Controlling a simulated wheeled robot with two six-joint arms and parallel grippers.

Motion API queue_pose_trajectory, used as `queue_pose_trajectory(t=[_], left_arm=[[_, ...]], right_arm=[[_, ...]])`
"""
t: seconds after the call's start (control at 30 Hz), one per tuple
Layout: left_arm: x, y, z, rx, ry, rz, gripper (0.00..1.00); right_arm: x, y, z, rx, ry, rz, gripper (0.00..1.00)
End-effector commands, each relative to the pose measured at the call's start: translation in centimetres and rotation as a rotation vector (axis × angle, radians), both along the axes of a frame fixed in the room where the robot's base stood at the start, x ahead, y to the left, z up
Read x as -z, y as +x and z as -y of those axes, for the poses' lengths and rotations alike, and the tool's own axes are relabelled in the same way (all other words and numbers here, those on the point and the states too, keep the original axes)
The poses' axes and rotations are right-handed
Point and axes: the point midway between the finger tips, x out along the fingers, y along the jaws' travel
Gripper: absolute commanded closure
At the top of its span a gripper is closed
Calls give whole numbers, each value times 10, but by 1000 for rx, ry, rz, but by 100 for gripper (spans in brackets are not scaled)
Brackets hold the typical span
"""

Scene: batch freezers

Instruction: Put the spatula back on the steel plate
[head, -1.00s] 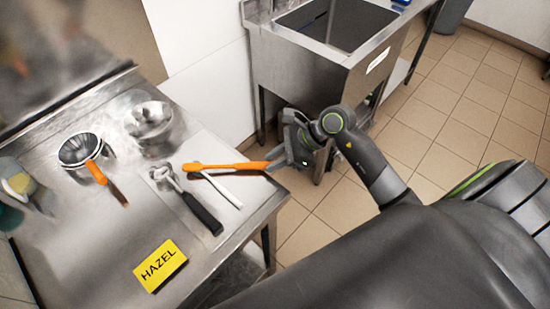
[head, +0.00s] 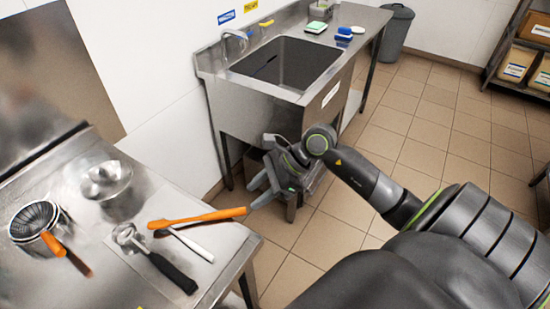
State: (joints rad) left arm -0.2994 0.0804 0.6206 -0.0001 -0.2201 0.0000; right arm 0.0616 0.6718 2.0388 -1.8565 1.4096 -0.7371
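An orange spatula (head: 195,218) extends left from my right gripper (head: 254,201), which appears shut on its right end. The gripper is just beyond the right edge of the steel table. The spatula's far end lies over or on a thin bright steel plate (head: 183,261); I cannot tell whether it touches. On the plate are a metal scoop with a black handle (head: 172,272) and a slim white-handled tool (head: 192,245), partly crossed by the spatula. My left gripper is not in view.
A steel sink (head: 290,65) stands behind my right gripper. Tiled floor is open to the right.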

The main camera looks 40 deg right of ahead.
Motion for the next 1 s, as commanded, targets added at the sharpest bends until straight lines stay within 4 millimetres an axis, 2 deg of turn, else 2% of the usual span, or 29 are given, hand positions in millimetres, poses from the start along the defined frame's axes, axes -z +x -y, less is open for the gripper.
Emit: queue_pose_trajectory(t=[0.2, 0.5, 1.0], left_arm=[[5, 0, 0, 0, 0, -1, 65], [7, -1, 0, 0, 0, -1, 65], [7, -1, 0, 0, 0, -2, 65]], right_arm=[[-18, -8, 19, -1, -7, 1, 60], [-37, -16, 35, 0, -2, 0, 60], [-41, -16, 37, 18, 27, -11, 60]])
